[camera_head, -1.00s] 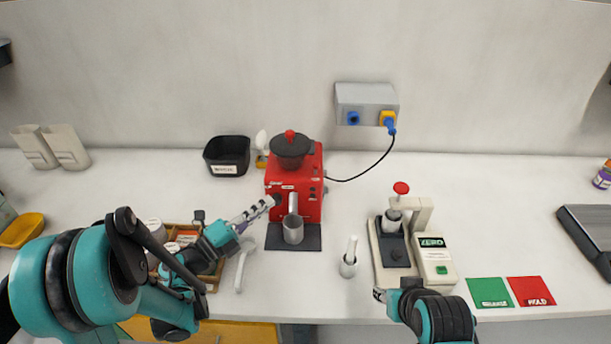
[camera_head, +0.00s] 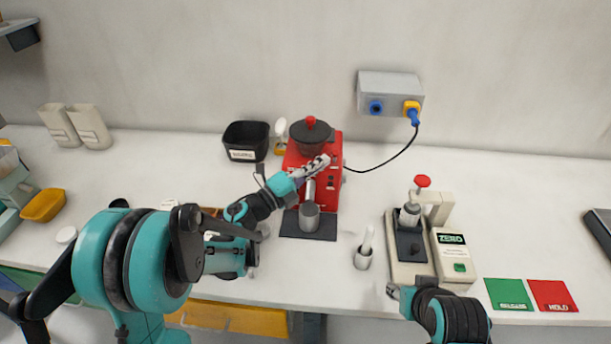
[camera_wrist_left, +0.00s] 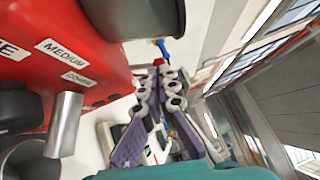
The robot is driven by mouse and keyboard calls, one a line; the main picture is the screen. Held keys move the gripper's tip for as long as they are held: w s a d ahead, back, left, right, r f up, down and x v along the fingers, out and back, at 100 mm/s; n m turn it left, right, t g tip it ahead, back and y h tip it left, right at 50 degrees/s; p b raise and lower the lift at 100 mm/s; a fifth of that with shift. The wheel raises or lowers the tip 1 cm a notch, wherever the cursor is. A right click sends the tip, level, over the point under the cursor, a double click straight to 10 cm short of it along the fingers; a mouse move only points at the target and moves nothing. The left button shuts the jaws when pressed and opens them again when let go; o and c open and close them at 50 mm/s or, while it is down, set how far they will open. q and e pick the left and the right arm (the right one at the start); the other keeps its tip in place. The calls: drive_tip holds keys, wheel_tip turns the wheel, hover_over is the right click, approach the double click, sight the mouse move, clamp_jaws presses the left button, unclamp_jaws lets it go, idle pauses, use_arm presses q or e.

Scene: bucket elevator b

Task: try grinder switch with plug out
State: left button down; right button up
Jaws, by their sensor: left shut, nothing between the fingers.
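The red grinder (camera_head: 330,190) with a black hopper (camera_head: 312,136) stands at mid-table; its red side with MEDIUM and COARSE labels fills the upper left of the left wrist view (camera_wrist_left: 100,82). A grey cup (camera_head: 309,216) stands at its front. Its black cord runs to a blue plug (camera_head: 414,117), which sits in the yellow right-hand socket of the wall box (camera_head: 390,90). My left gripper (camera_head: 323,160) is shut and empty in front of the grinder's upper right, partly hiding its face; I cannot make out the switch. My right gripper (camera_head: 393,291) is at the table's front edge, fingers mostly hidden.
A scale-like press (camera_head: 451,255) with a red knob stands right of the grinder. A small white holder (camera_head: 363,258) stands between them. A black bin (camera_head: 247,141) is behind left. Green (camera_head: 509,295) and red (camera_head: 553,295) mats lie front right.

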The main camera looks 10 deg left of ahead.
use_arm(q)
drive_tip(key=shift+w+d+r, duration=0.1)
drive_tip(key=shift+w+d, duration=0.35)
